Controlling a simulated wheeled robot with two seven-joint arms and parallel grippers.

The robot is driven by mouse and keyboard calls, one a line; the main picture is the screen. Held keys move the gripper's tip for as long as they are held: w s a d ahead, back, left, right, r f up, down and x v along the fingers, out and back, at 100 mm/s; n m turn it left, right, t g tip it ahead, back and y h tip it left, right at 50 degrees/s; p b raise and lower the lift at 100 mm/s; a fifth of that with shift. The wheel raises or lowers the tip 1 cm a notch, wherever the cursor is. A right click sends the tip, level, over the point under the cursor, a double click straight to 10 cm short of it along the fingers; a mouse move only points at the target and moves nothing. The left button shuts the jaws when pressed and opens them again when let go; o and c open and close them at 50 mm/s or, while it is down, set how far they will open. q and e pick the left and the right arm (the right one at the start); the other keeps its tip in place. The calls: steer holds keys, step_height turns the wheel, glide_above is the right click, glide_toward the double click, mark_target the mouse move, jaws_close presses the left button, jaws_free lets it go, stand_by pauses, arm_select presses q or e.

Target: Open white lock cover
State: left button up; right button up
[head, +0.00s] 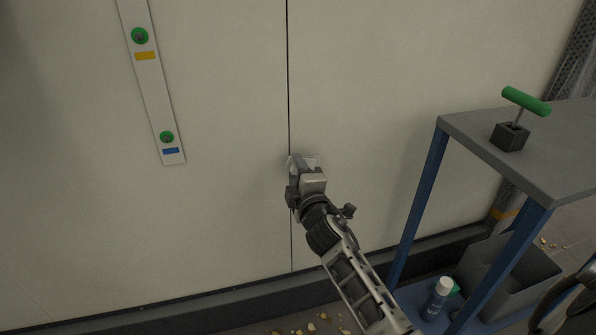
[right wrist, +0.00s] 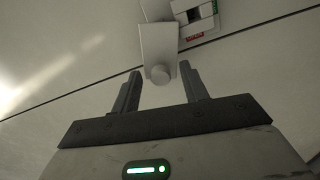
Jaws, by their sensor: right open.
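The white lock cover (right wrist: 158,45) shows in the right wrist view as a small pale plate with a round knob (right wrist: 160,75) at its lower end. Beside it is a pale lock body (right wrist: 195,14) with a dark slot, a green mark and a red label. My right gripper (right wrist: 160,84) is open, with its two fingers on either side of the knob; I cannot tell whether either touches it. In the head view my right gripper (head: 300,168) is at the panel seam and hides most of the lock. My left gripper is not in view.
A strip with two green knobs (head: 152,85) is on the panel at left. At right stands a blue-legged table (head: 545,150) bearing a green T-handle (head: 525,101). Below are a grey bin (head: 510,272) and a bottle (head: 437,298).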

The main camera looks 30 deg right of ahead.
arm_select(q)
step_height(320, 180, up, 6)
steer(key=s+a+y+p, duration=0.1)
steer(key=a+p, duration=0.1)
steer(key=p, duration=0.4)
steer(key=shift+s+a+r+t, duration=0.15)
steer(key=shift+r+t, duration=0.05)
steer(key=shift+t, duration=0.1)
arm_select(e)
steer(key=s+a+r, duration=0.3)
steer(key=s+r, duration=0.3)
steer(key=s+a+r, duration=0.3)
steer(key=s+r, duration=0.3)
steer(key=r, duration=0.1)
steer(key=shift+s+a, duration=0.2)
steer(key=shift+a, duration=0.1)
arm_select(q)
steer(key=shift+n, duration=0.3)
